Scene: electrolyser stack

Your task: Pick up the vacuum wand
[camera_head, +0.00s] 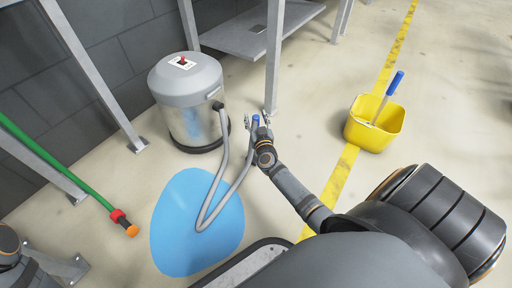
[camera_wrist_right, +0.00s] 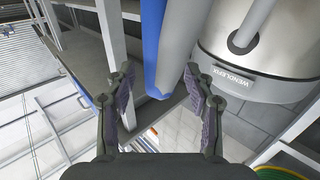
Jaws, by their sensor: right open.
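The vacuum wand shows as a short blue piece (camera_head: 256,119) at the end of a grey hose (camera_head: 222,165), to the right of the vacuum drum. My right gripper (camera_head: 257,124) is open, its fingers on either side of the blue piece. In the right wrist view, the blue wand (camera_wrist_right: 152,45) and a grey tube beside it come down from the top, their lower end between the open fingers of the right gripper (camera_wrist_right: 159,80). I see a gap to each finger. I cannot tell the depth exactly. My left gripper is not in view.
The grey vacuum drum (camera_head: 187,92) stands close by on the left. A blue puddle (camera_head: 183,225) lies on the floor under the hose loop. A metal post (camera_head: 274,60) rises just behind the gripper.

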